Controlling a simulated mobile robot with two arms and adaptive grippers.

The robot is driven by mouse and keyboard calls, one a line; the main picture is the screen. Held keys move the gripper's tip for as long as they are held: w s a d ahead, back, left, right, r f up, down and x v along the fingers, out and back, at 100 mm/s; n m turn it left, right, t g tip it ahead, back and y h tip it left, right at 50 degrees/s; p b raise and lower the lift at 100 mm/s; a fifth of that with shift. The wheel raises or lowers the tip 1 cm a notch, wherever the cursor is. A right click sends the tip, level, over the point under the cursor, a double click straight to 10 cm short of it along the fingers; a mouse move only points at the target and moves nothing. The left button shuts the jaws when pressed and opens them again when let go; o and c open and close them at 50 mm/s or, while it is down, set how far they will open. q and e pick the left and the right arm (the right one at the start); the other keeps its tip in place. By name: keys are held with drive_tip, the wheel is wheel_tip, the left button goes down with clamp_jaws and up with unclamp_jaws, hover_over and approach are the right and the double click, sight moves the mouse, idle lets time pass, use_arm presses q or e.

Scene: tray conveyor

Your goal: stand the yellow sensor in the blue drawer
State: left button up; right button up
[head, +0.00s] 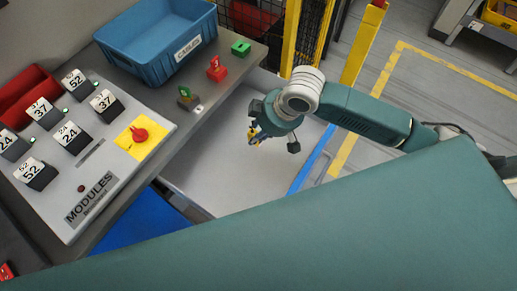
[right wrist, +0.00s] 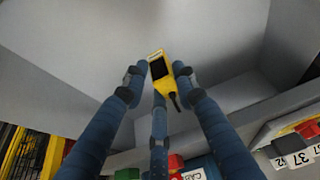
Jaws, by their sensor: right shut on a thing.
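The yellow sensor (right wrist: 158,62), a small yellow block with a dark face and a black stub, is between the fingertips of my right gripper (right wrist: 160,78), which is shut on it. In the head view, only a small part of the sensor (head: 252,133) shows beside the dark right gripper (head: 256,138). The blue drawer (head: 312,162) is pulled open, with a pale grey inside and a blue front. The right gripper and sensor are over its inside; their height above the floor is hard to tell. The left gripper is not in view.
A sloped panel (head: 105,170) with numbered modules and a red knob (head: 140,134) lies left of the drawer. A blue bin (head: 155,45), red block (head: 217,70) and green block (head: 241,47) stand on the bench. The visible drawer floor (head: 225,180) is clear.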

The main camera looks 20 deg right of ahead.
sight(261, 143)
wheel_tip(261, 143, down, 5)
drive_tip(key=shift+f, duration=0.75)
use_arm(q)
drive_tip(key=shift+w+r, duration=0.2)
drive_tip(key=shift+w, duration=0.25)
use_arm(e)
drive_tip(key=shift+f, duration=1.85)
drive_tip(key=o, duration=1.2)
drive_tip(key=shift+c, duration=0.2)
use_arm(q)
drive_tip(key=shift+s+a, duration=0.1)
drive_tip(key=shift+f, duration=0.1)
use_arm(e)
drive_tip(key=v, duration=1.2)
